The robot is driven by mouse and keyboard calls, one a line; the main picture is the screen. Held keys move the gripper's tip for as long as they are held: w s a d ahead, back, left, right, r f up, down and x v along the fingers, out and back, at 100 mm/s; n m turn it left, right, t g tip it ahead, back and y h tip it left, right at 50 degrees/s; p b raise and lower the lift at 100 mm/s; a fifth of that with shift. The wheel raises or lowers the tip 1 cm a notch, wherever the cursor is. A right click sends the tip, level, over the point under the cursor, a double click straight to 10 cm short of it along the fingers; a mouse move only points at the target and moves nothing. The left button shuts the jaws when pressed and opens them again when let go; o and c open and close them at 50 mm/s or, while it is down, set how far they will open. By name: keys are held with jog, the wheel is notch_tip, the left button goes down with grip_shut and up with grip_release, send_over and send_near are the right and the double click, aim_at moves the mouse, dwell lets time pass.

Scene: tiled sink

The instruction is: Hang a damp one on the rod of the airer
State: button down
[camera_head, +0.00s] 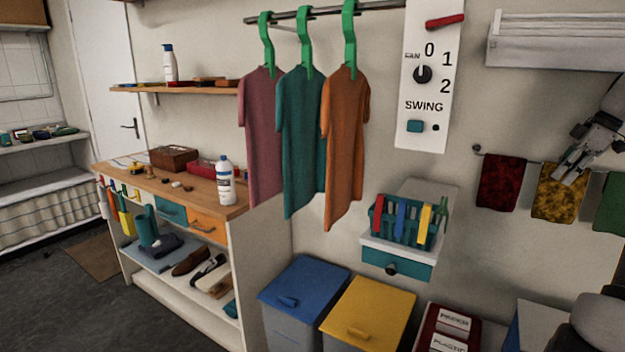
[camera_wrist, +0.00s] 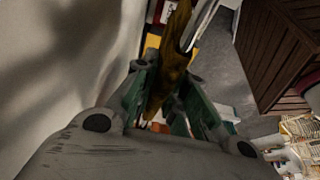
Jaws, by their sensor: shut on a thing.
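A mottled yellow cloth (camera_head: 553,200) hangs at the thin wall rod (camera_head: 521,159), at the right in the head view. My gripper (camera_head: 574,174) is shut on this cloth near its top. The cloth (camera_wrist: 178,45) also shows between my fingers (camera_wrist: 163,85) in the wrist view, beside a pale metal bar. A mottled dark red cloth (camera_head: 501,183) hangs on the rod to the left, and a green cloth (camera_head: 610,207) hangs to the right, partly cut by the frame edge. I cannot tell by sight which cloth is damp, nor whether the yellow cloth still rests on the rod.
A white slatted unit (camera_head: 555,42) is on the wall above the rod. Shirts hang on green hangers from an upper rail (camera_head: 330,11). A teal basket (camera_head: 403,226) stands on a small shelf. Blue (camera_head: 304,285) and yellow (camera_head: 369,310) bins stand below. A brown slatted box (camera_wrist: 275,55) shows in the wrist view.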

jog(key=shift+r, duration=0.15)
jog(key=shift+r, duration=4.4)
